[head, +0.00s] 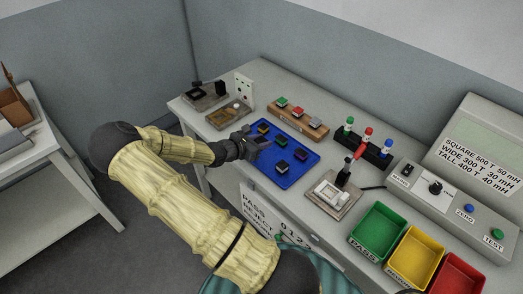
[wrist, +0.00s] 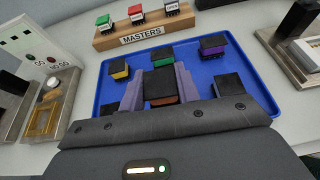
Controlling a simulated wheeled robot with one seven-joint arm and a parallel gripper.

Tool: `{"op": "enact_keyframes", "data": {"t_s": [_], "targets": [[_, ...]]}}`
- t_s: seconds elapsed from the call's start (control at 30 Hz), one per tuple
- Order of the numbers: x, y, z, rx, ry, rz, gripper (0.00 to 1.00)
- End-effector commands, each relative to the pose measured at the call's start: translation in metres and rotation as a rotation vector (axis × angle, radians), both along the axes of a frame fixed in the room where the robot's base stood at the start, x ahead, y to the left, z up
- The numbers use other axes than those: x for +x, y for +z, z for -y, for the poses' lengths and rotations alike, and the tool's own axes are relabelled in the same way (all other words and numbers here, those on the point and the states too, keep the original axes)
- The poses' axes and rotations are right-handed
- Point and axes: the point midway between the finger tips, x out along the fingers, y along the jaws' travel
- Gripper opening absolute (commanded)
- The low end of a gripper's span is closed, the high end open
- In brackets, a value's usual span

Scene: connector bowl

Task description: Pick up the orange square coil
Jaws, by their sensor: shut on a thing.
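The orange square coil (wrist: 163,99), with a black top and an orange-brown band low on its near side, sits between the two fingers of my gripper (wrist: 160,80) in the wrist view. The fingers are shut on its left and right sides. In the head view my gripper (head: 257,145) is low over the left part of the blue tray (head: 289,181) and hides most of the coil. I cannot tell whether the coil touches the tray.
Black-topped coils with yellow (wrist: 119,70), green (wrist: 163,60) and purple (wrist: 212,47) bodies stand nearby on the tray. Another black-topped coil (wrist: 228,86) is just right of my gripper. The masters block (head: 300,120) stands behind; a lever fixture (head: 333,194) stands to the right.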

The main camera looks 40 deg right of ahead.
Motion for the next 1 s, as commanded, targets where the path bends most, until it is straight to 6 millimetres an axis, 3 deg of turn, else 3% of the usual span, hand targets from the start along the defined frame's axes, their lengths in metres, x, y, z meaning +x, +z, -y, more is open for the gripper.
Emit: {"op": "enact_keyframes", "data": {"t_s": [0.13, 0.3, 1.0], "targets": [[0.000, 0.025, 0.000, 0.001, -0.001, 0.005, 0.10], [-0.001, 0.039, 0.001, 0.001, -0.003, 0.002, 0.10], [-0.001, 0.040, 0.001, 0.000, -0.002, 0.000, 0.10]]}}
